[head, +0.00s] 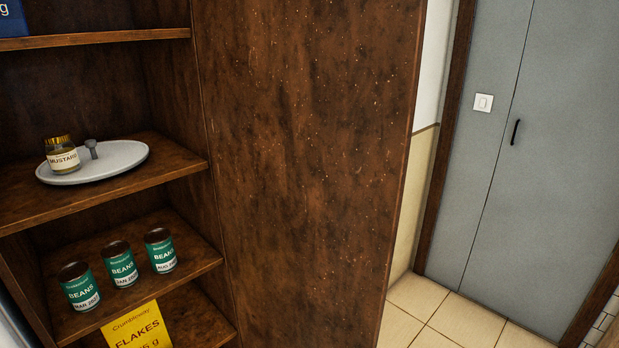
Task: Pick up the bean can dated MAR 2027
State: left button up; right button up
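Three green bean cans stand upright in a slanting row on a lower shelf at the left. The front left bean can (80,288) has a date label that reads MAR 2027, as far as the small print shows. The middle bean can (120,264) reads JAN with a year I cannot make out surely. The back right bean can (160,251) reads AUG with an unclear year. The cans stand close together with small gaps. Neither of my grippers is in view.
Above, a round grey tray (118,160) holds a mustard jar (62,155). A tall brown side panel (300,150) bounds the shelves; tiled floor (415,295) lies right.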

aim_at(76, 280)
jog(key=k+u, duration=0.3)
jog(key=k+j+u, duration=0.15)
jog(key=k+u, duration=0.15)
jog(key=i+l+u, duration=0.15)
jog(key=l+u, duration=0.15)
jog(key=u, duration=0.2)
jog(key=l+u, duration=0.45)
jog(key=i+l+u, duration=0.1)
jog(key=l+u, duration=0.2)
jog(key=u, duration=0.2)
jog(key=k+l, duration=0.1)
jog(key=l, duration=2.35)
jog(key=j+z, duration=0.1)
jog(key=j, duration=0.35)
jog(key=k+j+z, duration=0.1)
jog(key=j, duration=0.3)
jog(key=j+z, duration=0.1)
jog(key=j, duration=0.3)
jog(key=k+j+z, duration=0.1)
jog(key=j, duration=0.35)
jog(key=k+j+z, duration=0.1)
jog(key=j, duration=0.3)
jog(key=k, duration=0.05)
